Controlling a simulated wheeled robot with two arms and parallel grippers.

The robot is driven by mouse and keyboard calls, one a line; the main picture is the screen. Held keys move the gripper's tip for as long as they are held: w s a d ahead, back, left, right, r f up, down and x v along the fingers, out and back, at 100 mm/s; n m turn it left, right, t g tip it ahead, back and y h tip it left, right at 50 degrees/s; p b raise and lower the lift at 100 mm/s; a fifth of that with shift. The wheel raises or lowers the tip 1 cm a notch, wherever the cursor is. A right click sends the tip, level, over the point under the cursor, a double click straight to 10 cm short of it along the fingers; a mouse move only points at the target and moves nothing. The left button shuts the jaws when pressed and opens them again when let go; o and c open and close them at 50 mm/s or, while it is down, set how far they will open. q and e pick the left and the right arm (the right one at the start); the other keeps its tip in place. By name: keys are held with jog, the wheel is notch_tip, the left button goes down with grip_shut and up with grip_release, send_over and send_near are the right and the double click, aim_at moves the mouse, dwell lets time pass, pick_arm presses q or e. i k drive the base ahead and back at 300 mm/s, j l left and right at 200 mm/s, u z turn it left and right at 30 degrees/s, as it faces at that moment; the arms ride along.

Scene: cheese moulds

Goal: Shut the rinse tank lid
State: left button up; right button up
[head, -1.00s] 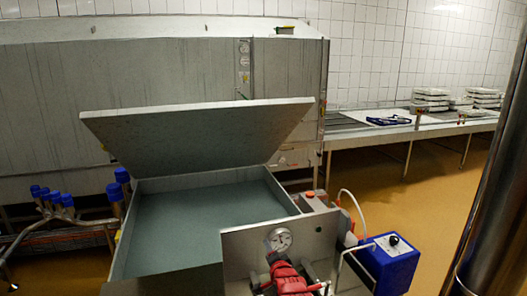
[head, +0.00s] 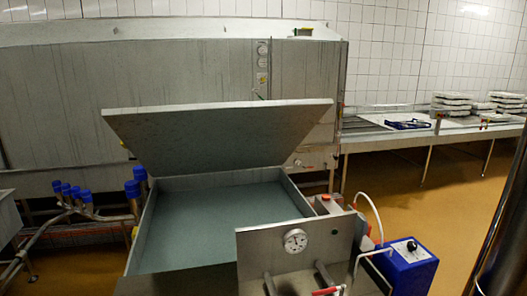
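The rinse tank (head: 134,262) is a square steel tub in the lower middle of the head view, with a grey-green surface inside. Its lid (head: 220,135) is a flat grey steel panel, raised and tilted back along the tank's far edge. The lid stands open and the tank's inside shows. Neither of my grippers is in view, and nothing touches the lid.
A steel panel with a round gauge (head: 295,240) stands at the tank's front right, beside a blue box (head: 405,268) with a hose. Blue-capped pipes (head: 84,196) are at left. A large steel machine (head: 180,75) stands behind. Floor (head: 455,200) is clear at right.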

aim_at(167, 141)
jog(key=j+u, duration=0.45)
jog(key=i+j+u, duration=0.15)
jog(key=j+u, duration=0.3)
jog(key=i+j+u, duration=0.45)
jog(key=j, duration=0.2)
jog(key=i+j+u, duration=0.45)
jog(key=i, duration=0.2)
jog(key=i+z, duration=0.2)
jog(key=i, duration=0.3)
jog(key=i+j+z, duration=0.1)
jog(key=i+z, duration=0.15)
jog(key=i, duration=0.2)
jog(key=i+j+z, duration=0.2)
jog(key=i, duration=0.3)
jog(key=i+l+z, duration=0.1)
jog(key=i+z, duration=0.15)
jog(key=z, duration=0.15)
jog(key=i+z, duration=0.25)
jog(key=z, duration=0.2)
jog(key=i+j+z, duration=0.1)
jog(key=i+z, duration=0.15)
jog(key=z, duration=0.15)
jog(key=i+j+z, duration=0.2)
jog(key=z, duration=0.2)
jog(key=i+j+z, duration=0.25)
jog(key=z, duration=0.2)
jog(key=i+j+z, duration=0.45)
jog(key=j, duration=0.4)
jog(key=i+j+u, duration=0.1)
jog(key=j, duration=0.35)
